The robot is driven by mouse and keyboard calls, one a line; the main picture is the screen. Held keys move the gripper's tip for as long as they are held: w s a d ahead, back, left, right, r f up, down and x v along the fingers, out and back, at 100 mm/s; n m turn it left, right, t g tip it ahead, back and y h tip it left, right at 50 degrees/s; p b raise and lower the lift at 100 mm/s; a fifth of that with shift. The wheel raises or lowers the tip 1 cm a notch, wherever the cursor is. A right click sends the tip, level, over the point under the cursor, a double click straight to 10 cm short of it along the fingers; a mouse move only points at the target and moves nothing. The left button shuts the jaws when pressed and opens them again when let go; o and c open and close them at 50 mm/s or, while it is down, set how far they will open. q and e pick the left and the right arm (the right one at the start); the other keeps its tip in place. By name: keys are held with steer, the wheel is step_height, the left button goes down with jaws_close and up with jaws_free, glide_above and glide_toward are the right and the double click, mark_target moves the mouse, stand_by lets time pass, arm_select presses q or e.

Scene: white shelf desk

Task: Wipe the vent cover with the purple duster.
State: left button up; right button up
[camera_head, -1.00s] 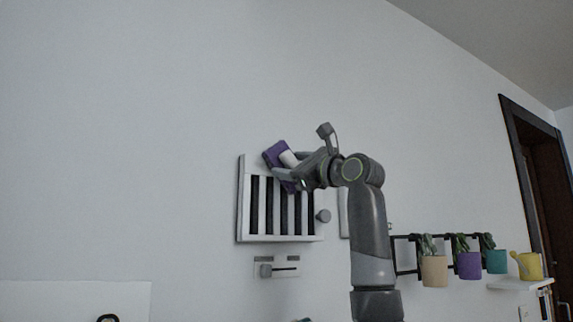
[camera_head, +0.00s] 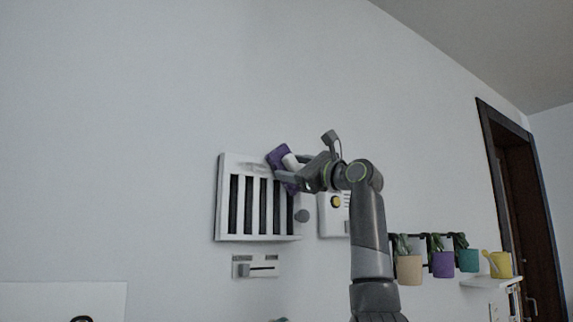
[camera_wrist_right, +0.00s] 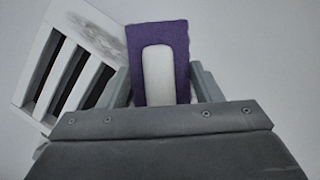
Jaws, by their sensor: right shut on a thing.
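The vent cover (camera_head: 228,165) is a white frame with dark vertical slots, fixed to the wall; a faint grey smudge shows on its upper part. In the right wrist view the vent cover (camera_wrist_right: 38,62) is at the left, with a grey smudge along its edge. The purple duster (camera_head: 279,156) has a white handle; it also shows in the right wrist view (camera_wrist_right: 137,42). My right gripper (camera_head: 289,172) is shut on the duster's handle at the vent cover's upper right corner. Whether the duster touches the cover is unclear. My left gripper is not in view.
A grey knob (camera_head: 302,216) sits at the vent's right edge. A white panel with a yellow button (camera_head: 336,202) is right of it, partly behind my arm. A slider plate (camera_head: 256,267) is below. Hanging pots (camera_head: 409,270) and a yellow watering can (camera_head: 498,264) are at right.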

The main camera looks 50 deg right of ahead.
mark_target(278, 166)
steer(key=shift+d, duration=0.35)
steer(key=shift+s+f, duration=0.15)
steer(key=shift+w+a+b, duration=0.25)
steer(key=shift+a, duration=0.35)
steer(key=shift+w+a+b, duration=0.2)
steer(key=shift+a+b, duration=0.1)
steer(key=shift+a, duration=0.35)
steer(key=shift+w+a+b, duration=0.25)
steer(key=shift+a, duration=0.35)
steer(key=shift+w+a+b, duration=0.15)
steer(key=shift+a+b, duration=0.1)
steer(key=shift+a, duration=0.25)
steer(key=shift+w+a+b, duration=0.15)
steer(key=shift+a+b, duration=0.1)
steer(key=shift+a, duration=0.25)
steer(key=shift+w+a, duration=0.25)
steer(key=shift+a, duration=0.55)
steer(key=shift+w+a+b, duration=0.3)
steer(key=shift+a+b, duration=0.25)
steer(key=shift+a, duration=0.4)
steer(key=shift+w+a, duration=0.25)
steer(key=shift+a, duration=0.55)
steer(key=shift+w+a+b, duration=0.25)
steer(key=shift+a+b, duration=0.3)
steer(key=shift+a, duration=0.25)
steer(key=shift+w+a, duration=0.25)
steer(key=shift+a, duration=0.65)
steer(key=shift+d, duration=0.1)
